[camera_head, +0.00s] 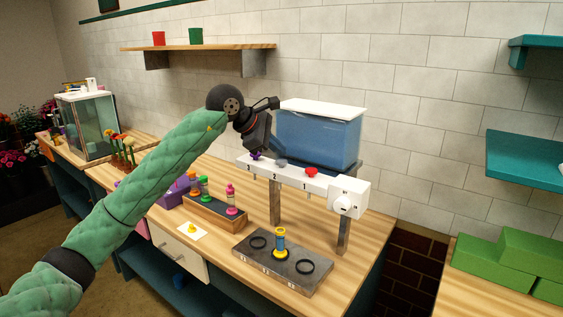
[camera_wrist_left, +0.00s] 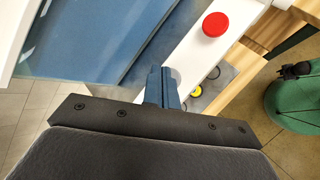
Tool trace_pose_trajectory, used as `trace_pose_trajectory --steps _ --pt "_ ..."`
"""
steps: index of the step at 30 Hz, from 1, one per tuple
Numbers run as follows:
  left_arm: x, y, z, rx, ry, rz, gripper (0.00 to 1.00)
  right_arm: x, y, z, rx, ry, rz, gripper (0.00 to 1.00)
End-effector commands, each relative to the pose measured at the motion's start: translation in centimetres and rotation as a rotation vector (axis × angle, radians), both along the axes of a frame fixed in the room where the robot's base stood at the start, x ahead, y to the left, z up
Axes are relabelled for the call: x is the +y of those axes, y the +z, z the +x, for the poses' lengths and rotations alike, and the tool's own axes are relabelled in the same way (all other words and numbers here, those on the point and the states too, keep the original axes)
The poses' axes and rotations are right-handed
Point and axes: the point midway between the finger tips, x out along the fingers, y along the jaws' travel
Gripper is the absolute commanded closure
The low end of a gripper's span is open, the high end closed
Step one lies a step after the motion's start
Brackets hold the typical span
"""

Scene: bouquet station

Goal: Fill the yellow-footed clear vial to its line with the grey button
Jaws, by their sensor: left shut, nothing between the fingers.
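The yellow-footed vial (camera_head: 280,243) stands upright at the middle place of the grey plate (camera_head: 252,266), under the dispenser. Its middle looks blue, but its line and liquid level are too small to read. The grey button (camera_head: 281,163) is on the white dispenser bar (camera_head: 262,171) above label 2. In the left wrist view it is mostly hidden behind the fingers (camera_wrist_left: 175,76). My left gripper (camera_head: 250,148) is shut and empty, its fingertips close over the bar by the grey button; contact cannot be told. My right gripper is not seen.
A red button (camera_head: 311,171) and a purple button (camera_head: 256,155) flank the grey one. A blue tank (camera_head: 320,136) stands behind the bar. A wooden rack (camera_head: 215,213) with several vials is left of the plate. A white card (camera_head: 192,231) lies at the front edge.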

Motion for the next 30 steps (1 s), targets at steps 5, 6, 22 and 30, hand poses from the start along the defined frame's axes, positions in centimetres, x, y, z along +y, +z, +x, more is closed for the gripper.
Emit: trace_pose_trajectory --steps 5,6,22,30 --pt "0.0 0.0 0.0 0.000 0.000 0.000 1.00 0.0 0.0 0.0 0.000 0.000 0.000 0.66" --pt "0.0 0.1 0.0 0.000 0.000 0.000 1.00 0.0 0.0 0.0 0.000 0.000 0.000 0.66" --pt "0.0 3.9 0.0 -0.001 0.000 0.000 1.00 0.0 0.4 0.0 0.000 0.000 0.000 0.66" --pt "0.0 5.0 0.0 0.001 0.001 0.001 1.00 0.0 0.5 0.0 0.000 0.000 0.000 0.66"
